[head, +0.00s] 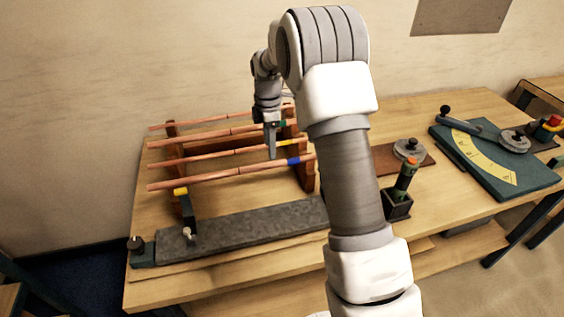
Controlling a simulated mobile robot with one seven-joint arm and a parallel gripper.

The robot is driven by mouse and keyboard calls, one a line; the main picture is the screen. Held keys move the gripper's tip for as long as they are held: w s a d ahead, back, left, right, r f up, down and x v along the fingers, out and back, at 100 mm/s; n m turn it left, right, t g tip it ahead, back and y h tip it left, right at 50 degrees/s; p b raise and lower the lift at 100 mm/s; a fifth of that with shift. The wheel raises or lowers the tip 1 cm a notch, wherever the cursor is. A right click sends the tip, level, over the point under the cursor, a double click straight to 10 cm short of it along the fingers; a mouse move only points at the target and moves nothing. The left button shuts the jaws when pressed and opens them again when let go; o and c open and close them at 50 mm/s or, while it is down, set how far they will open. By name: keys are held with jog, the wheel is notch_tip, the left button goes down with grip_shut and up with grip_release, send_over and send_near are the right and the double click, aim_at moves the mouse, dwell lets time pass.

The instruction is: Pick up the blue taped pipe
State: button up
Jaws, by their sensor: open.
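The blue taped pipe (232,172) is a copper pipe with a blue band near its right end. It lies as the nearest of several copper pipes across a wooden rack on the table. My gripper (271,156) points down over the right part of the rack, just left of and behind the blue band in the picture. It is open, and no pipe is visibly held. Its exact height above the pipes cannot be told. My arm hides part of the table to the right of the rack.
Other pipes with yellow (276,142), green and red tape lie behind, close together. A grey slab (240,231) lies in front of the rack. A green-handled tool (404,178) in a black holder and a teal bending plate (500,172) stand to the right.

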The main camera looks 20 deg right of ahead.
aim_at(271, 163)
jog(key=shift+d+f+p, duration=0.1)
jog(key=shift+f+p, duration=0.5)
jog(key=shift+f, duration=2.5)
jog(key=shift+c, duration=0.3)
grip_shut()
